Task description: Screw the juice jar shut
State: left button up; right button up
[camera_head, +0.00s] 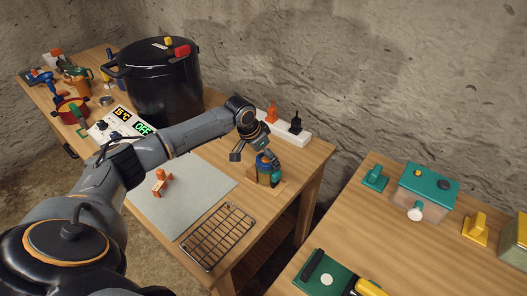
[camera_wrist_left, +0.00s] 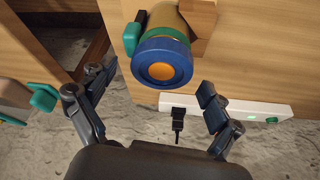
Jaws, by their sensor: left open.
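A jar (camera_head: 264,177) stands in a small wooden holder at the right end of the near bench, with a green handle-like piece beside it. In the left wrist view, the jar (camera_wrist_left: 167,22) has an amber body, a green band and a blue ring lid (camera_wrist_left: 145,63) with an orange centre. The lid sits on the jar's mouth; I cannot tell how tight it is. My left gripper (camera_head: 256,153) is just above the jar, pointing down at it. In the left wrist view, my left gripper (camera_wrist_left: 152,86) is open, its fingers spread apart and empty. My right gripper is not in view.
A large black pot (camera_head: 163,85) stands at the back of the bench. A white power strip (camera_head: 286,127) with plugs lies behind the jar. A grey mat (camera_head: 190,190) and wire rack (camera_head: 217,237) lie in front. A second table (camera_head: 425,245) stands to the right across a gap.

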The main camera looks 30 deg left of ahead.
pick_arm(q)
jog(key=shift+c, duration=1.2)
jog(key=c, duration=1.1)
jog(key=shift+a+m+h, duration=0.1)
jog(key=shift+m+h, duration=0.2)
jog(key=shift+m, duration=0.6)
jog(key=shift+c, duration=0.3)
jog(key=shift+m+g+h, duration=0.4)
jog(key=shift+m+g, duration=0.1)
jog(key=shift+m, duration=0.9)
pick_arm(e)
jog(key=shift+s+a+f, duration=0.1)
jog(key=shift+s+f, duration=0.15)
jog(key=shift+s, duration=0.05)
pick_arm(q)
jog(key=shift+b, duration=0.35)
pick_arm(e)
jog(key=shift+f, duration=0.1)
